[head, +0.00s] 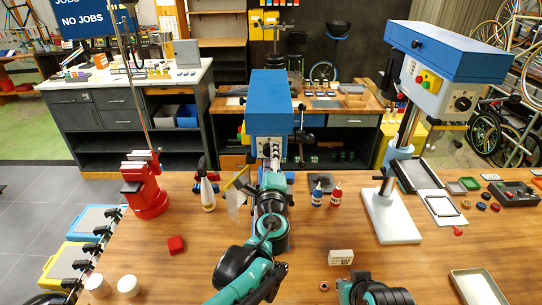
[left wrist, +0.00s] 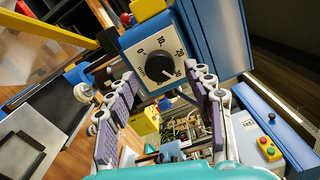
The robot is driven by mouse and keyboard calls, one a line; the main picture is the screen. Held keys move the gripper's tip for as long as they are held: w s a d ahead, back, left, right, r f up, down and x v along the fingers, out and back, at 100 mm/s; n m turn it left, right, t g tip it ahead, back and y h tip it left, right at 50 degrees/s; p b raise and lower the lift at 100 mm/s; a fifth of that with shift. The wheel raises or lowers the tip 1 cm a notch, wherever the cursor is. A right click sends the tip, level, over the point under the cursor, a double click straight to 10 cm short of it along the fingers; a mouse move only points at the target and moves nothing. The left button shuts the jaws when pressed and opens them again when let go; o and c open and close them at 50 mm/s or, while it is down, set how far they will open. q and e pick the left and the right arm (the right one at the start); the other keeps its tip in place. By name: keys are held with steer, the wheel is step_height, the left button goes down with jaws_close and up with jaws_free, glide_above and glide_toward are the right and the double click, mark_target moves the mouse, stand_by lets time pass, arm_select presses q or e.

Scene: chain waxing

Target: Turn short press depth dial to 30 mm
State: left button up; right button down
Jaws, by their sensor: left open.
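The short press (head: 268,103) with its blue head stands at the middle of the wooden bench in the head view. Its depth dial (left wrist: 160,68) is a black knob on a pale plate marked 0, 10, 20 and 30 in the left wrist view. A light pointer line on the knob slants to the lower right, roughly toward the 30 side; the exact reading is too small to tell. My left gripper (left wrist: 160,77) is open, its two fingers on either side of the dial in that view. Contact cannot be told. In the head view the left gripper (head: 271,155) is before the press.
A taller blue press (head: 448,52) stands at the right on a white base. A red stand (head: 146,190), a small cone-shaped bottle (head: 207,191), and blue (head: 317,194) and red (head: 336,195) bottles are on the bench. A small white box (head: 340,257) lies near the front.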

arm_select(q)
steer(key=s, duration=1)
steer(key=shift+s, duration=0.2)
steer(key=shift+a, duration=0.1)
